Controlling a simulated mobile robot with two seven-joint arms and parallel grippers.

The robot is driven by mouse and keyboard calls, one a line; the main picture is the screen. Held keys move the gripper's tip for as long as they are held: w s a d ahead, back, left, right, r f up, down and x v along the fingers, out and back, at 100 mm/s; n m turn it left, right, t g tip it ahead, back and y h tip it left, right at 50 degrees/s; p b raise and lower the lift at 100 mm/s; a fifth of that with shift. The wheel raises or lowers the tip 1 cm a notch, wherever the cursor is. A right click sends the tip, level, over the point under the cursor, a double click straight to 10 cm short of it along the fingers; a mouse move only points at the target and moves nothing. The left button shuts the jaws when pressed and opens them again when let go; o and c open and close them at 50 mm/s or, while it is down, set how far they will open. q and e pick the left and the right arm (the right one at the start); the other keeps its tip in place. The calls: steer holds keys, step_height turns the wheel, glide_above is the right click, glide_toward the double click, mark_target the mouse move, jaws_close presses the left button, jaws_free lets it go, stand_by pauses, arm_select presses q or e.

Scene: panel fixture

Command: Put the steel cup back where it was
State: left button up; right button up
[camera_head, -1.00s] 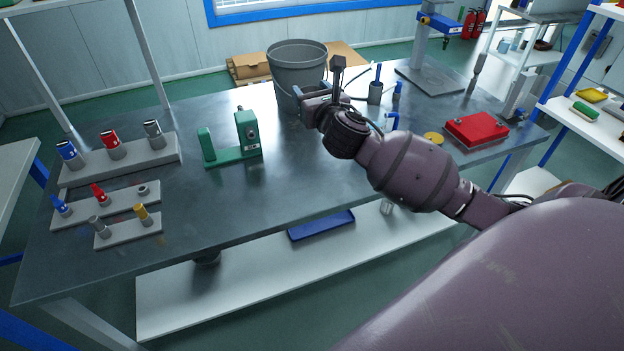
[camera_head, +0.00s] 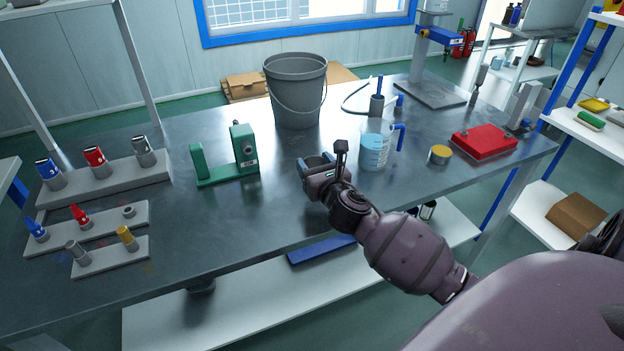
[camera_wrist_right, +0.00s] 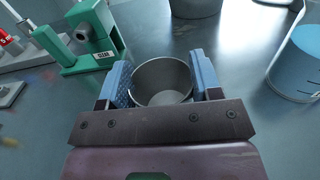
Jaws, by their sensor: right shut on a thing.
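My right gripper (camera_head: 318,166) is over the middle of the bench, right of the green fixture. In the right wrist view its blue-padded fingers (camera_wrist_right: 162,84) are shut on the steel cup (camera_wrist_right: 163,78), a grey, round, open-topped cup. Its inside shows and looks empty. In the head view the cup is mostly hidden by the gripper, and I cannot tell whether it touches the bench. My left gripper is not in view.
The green fixture (camera_head: 225,168) stands left of the gripper, the grey bucket (camera_head: 296,95) behind it, and a blue-filled beaker (camera_head: 375,150) to the right. Stepped grey racks (camera_head: 108,187) holding coloured parts stand at the left. A red case (camera_head: 484,141) lies at the right.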

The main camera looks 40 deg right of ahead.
step_height(320, 180, down, 4)
steer(key=shift+f+b, duration=0.15)
steer(key=shift+b, duration=0.75)
steer(key=shift+f, duration=0.1)
steer(key=shift+r, duration=0.2)
steer(key=shift+f, duration=0.15)
steer(key=o, duration=0.8)
steer(key=shift+o, duration=0.8)
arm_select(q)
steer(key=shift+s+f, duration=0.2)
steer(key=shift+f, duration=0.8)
